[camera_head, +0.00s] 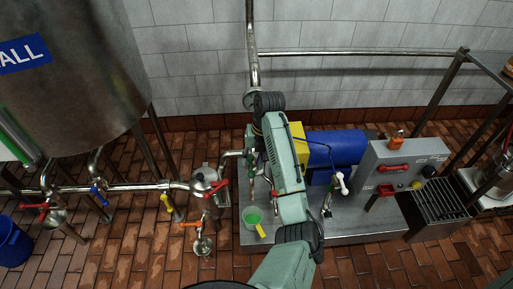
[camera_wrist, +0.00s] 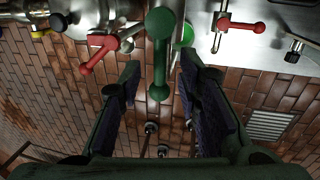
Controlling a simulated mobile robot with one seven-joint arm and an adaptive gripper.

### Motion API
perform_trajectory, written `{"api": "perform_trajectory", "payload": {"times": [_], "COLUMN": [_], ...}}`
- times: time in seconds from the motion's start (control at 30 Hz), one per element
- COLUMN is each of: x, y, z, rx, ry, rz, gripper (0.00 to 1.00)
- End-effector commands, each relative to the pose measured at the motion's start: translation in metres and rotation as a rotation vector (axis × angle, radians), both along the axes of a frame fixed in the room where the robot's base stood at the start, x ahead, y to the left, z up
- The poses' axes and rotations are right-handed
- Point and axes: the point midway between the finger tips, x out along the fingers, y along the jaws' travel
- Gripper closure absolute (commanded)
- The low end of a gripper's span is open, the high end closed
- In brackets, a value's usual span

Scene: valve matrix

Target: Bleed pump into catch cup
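The blue pump motor (camera_head: 335,148) lies on a grey metal skid in the head view, partly covered by my arm. A catch cup (camera_head: 252,217) with green inside and a yellow handle sits at the skid's front left. A green patch (camera_wrist: 186,35) in the wrist view is probably this cup, mostly covered. My gripper (camera_wrist: 159,75) is open in the wrist view, one dark finger on each side. A green ball-ended valve handle (camera_wrist: 160,50) shows between and beyond the fingertips; I cannot tell whether they touch it. Nothing is clearly held. My arm hides the gripper in the head view.
A red-handled valve (camera_wrist: 97,55) stands left of the green handle, and another red handle (camera_wrist: 241,25) is at right. A steel tank (camera_head: 80,70) and piping stand at left. A control box (camera_head: 400,165) is on the skid's right. Brick floor in front is clear.

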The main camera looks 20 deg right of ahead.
Motion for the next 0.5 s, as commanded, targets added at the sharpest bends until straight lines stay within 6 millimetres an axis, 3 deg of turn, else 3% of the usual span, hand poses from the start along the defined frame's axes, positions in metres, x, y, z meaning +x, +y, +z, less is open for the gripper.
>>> {"api": "perform_trajectory", "payload": {"times": [0.3,0.5], "x": [-0.005,-0.006], "y": [-0.015,-0.019], "z": [0.063,0.094], "rx": [-0.008,-0.005], "ry": [0.002,0.002], "rz": [-0.002,-0.001], "gripper": [0.69,0.69]}}
